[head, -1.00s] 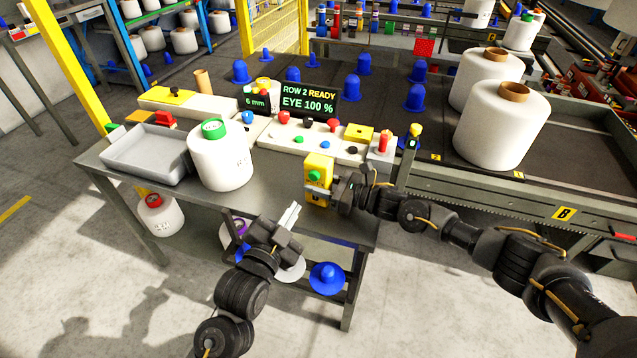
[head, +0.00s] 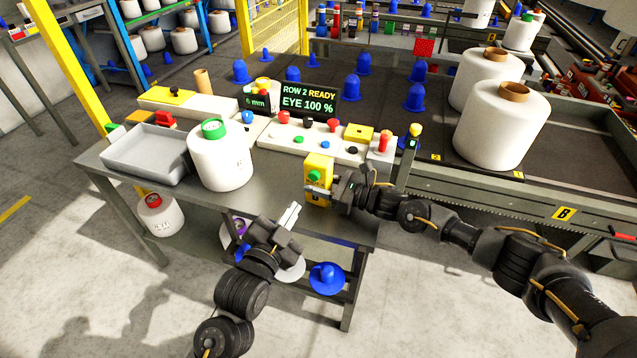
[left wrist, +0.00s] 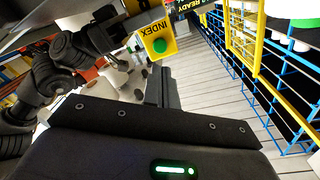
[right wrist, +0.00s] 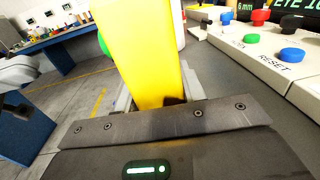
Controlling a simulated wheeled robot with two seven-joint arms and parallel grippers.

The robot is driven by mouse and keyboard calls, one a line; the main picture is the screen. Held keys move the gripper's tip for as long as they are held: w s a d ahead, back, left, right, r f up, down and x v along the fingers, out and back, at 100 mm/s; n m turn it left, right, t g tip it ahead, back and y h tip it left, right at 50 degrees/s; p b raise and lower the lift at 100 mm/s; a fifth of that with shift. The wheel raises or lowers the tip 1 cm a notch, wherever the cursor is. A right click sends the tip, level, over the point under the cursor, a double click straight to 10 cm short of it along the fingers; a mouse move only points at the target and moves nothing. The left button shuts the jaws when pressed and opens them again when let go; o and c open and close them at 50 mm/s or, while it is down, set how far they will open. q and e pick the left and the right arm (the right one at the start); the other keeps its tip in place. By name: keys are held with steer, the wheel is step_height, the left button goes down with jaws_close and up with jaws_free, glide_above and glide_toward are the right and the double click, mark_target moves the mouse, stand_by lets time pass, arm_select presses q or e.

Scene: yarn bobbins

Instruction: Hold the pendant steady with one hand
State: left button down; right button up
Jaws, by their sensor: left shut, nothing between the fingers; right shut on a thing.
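The pendant is a yellow box (head: 319,172) with a green button (head: 314,176) on its face, over the right part of the table in the head view. My right gripper (head: 318,192) is shut on the pendant's lower part from the right; the yellow body fills the space between its fingers in the right wrist view (right wrist: 150,50). My left gripper (head: 290,215) is shut and empty, below and left of the pendant, apart from it. In the left wrist view the pendant (left wrist: 158,42) shows its green button and the word INDEX, beyond the shut fingers (left wrist: 160,85).
A white bobbin with a green top (head: 220,160) and a grey tray (head: 148,152) stand on the table's left. A button panel (head: 310,143) and a display (head: 309,99) reading ROW 2 READY, EYE 100 % are behind. A conveyor with large bobbins (head: 500,125) lies right.

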stand_by(0.5)
arm_select(q)
steer(key=m+g+h, duration=0.2)
steer(key=m+h, duration=0.4)
steer(key=m, duration=0.1)
glide_toward(314, 176)
step_height(314, 176, up, 2)
steer(key=w+a, duration=0.2)
steer(key=s+d+f+m+g+h, duration=0.1)
steer(key=s+d+m+g+h, duration=0.1)
steer(key=s+g+h, duration=0.3)
steer(key=shift+s+f+m+g, duration=0.35)
steer(key=shift+s+g, duration=0.2)
steer(key=shift+g, duration=0.55)
steer(key=shift+d, duration=0.15)
steer(key=w+d, duration=0.3)
steer(key=w, duration=0.5)
steer(key=shift+d, duration=0.2)
steer(key=shift+w, duration=0.2)
